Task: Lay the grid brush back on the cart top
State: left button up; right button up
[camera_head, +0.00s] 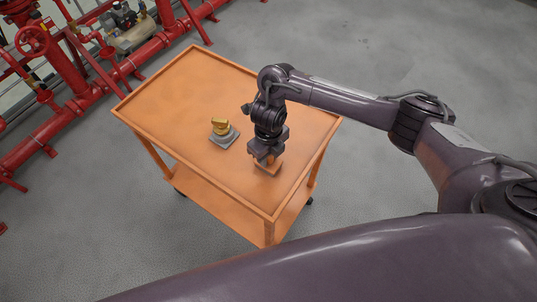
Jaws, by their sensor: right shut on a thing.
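The orange cart top (185,95) is in the middle of the head view, with a raised rim around it. My right gripper (266,160) points down over the front right part of the cart top. It is shut on the grid brush (267,169), of which a small orange-brown block shows below the fingers. The block is at or just above the surface; I cannot tell whether it touches. The rest of the brush is hidden by the gripper. My left gripper is not in view.
A brass-coloured fitting (220,126) on a grey square base (224,137) stands on the cart top, left of my right gripper. Red pipes with a valve wheel (32,40) run along the left. The back of the cart top is clear.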

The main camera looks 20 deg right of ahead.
jog(key=shift+f, duration=0.2)
jog(key=o, duration=1)
jog(key=shift+r, duration=0.15)
jog(key=shift+r, duration=0.25)
notch_tip(320, 180, up, 10)
jog(key=p, duration=0.3)
jog(key=shift+r, duration=0.8)
